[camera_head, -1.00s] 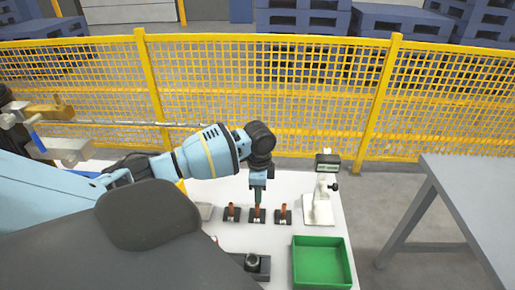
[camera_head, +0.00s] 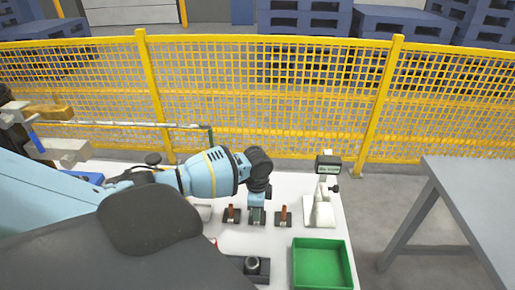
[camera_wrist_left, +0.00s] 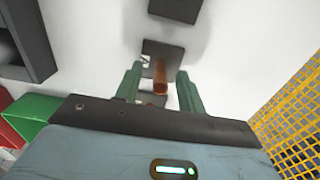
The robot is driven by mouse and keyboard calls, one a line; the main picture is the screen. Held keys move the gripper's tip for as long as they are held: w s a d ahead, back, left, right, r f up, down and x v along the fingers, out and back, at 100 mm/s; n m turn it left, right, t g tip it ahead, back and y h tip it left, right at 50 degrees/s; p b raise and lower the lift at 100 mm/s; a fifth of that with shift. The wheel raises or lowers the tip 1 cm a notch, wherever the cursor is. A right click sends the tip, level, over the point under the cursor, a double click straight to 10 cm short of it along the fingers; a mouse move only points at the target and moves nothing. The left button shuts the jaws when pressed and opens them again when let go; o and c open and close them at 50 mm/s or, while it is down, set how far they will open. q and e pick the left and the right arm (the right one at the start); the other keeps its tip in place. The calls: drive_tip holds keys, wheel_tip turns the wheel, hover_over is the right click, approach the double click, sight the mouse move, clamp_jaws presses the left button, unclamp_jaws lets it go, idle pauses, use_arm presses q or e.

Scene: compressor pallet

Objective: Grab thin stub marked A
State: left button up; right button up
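Several short copper-coloured stubs stand in small dark bases in a row on the white table: a left one (camera_head: 232,212) and a right one (camera_head: 283,213) show in the head view. A middle one is hidden there behind my left gripper (camera_head: 257,215). In the left wrist view a copper stub (camera_wrist_left: 160,76) stands upright from its dark base (camera_wrist_left: 172,50), between the two green fingers of my left gripper (camera_wrist_left: 159,88). The fingers are open, with a gap on each side of the stub. No letter A is legible. My right gripper is out of view.
A green bin (camera_head: 295,270) stands at the table's front right, beside a dark block with a round fitting (camera_head: 252,264). A white stand with a display (camera_head: 327,166) is at the right edge. A yellow mesh fence (camera_head: 330,110) runs behind; a grey table (camera_head: 465,195) is right.

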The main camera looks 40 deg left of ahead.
use_arm(q)
clamp_jaws()
drive_tip(key=shift+r, duration=0.15)
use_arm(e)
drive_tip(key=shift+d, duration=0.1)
